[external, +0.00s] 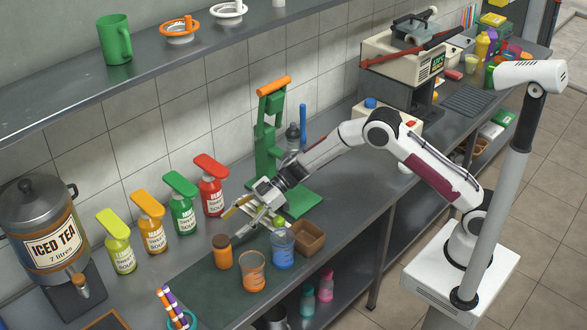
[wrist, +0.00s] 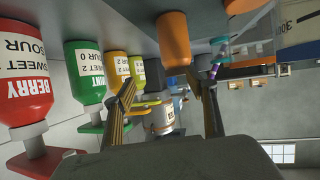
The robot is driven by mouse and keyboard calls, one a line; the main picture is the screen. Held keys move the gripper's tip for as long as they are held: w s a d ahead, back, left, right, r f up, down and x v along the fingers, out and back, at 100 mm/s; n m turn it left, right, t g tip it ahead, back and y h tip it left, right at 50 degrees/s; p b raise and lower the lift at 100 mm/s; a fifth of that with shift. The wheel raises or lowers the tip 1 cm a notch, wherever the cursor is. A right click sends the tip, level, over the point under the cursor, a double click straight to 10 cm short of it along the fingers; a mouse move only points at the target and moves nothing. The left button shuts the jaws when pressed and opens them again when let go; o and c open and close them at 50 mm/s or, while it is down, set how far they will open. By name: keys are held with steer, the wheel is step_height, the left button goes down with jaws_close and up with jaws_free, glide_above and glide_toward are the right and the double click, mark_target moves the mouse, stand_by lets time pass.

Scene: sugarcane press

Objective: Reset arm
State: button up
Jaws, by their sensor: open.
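My gripper (external: 236,222) is open and empty. It is stretched out over the counter, in front of the green press (external: 268,135) with its orange handle. In the wrist view my gripper (wrist: 160,84) shows two spread fingers with nothing between them. The fingers point toward the iced tea dispenser (external: 52,235), which shows between them in the wrist view. An orange jar (external: 222,252), an orange-marked glass (external: 252,270) and a blue cup (external: 282,248) stand on the counter just below and in front of the gripper, apart from it.
Yellow, orange, green and red syrup bottles (external: 211,185) line the wall side. A brown box (external: 309,238) sits right of the blue cup. A shelf (external: 200,62) with a green mug (external: 115,40) runs above. A cane-press machine (external: 400,60) stands at the back right.

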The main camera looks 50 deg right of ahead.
steer(key=w+d+r+m+t+h, duration=0.2)
steer(key=w+d+r+t, duration=0.1)
steer(key=d+r, duration=0.5)
steer(key=w+d+r+m+t+h, duration=0.25)
steer(key=d+r+t, duration=0.2)
steer(key=r, duration=0.45)
steer(key=s+d+r+m+t+h, duration=0.1)
steer(key=s+d+r+m+h, duration=0.3)
steer(key=d, duration=0.6)
steer(key=s+d+r+m+t+h, duration=0.1)
steer(key=s+d+r+m+h, duration=0.1)
steer(key=d+r, duration=0.5)
steer(key=s+d+f+m+g+h, duration=0.2)
steer(key=s+d+m+g+h, duration=0.15)
steer(key=s+d, duration=1.2)
steer(key=s+a+f+m+g, duration=0.1)
steer(key=s+f, duration=0.2)
steer(key=s, duration=0.8)
steer(key=s+a+f+m+g+y, duration=0.1)
steer(key=s+f, duration=0.3)
steer(key=s, duration=0.8)
steer(key=shift+g, duration=0.7)
